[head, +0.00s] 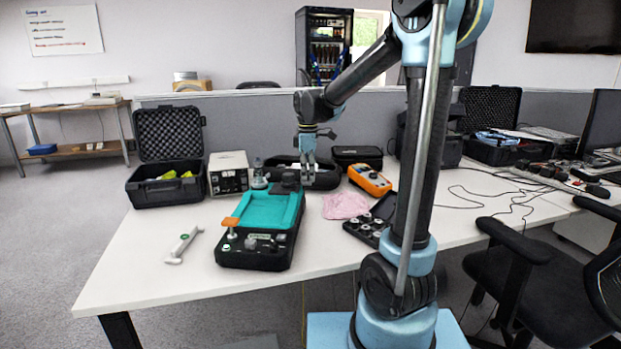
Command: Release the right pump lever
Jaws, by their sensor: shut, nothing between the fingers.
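A black device with a teal recessed top (268,209) stands near the table's front edge. My gripper (308,181) points down, shut and empty, just behind and right of the device's back right corner. It appears apart from the device, in front of a dark open case (322,179). Small controls on the device's front are too small to read.
The table's front left is clear.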

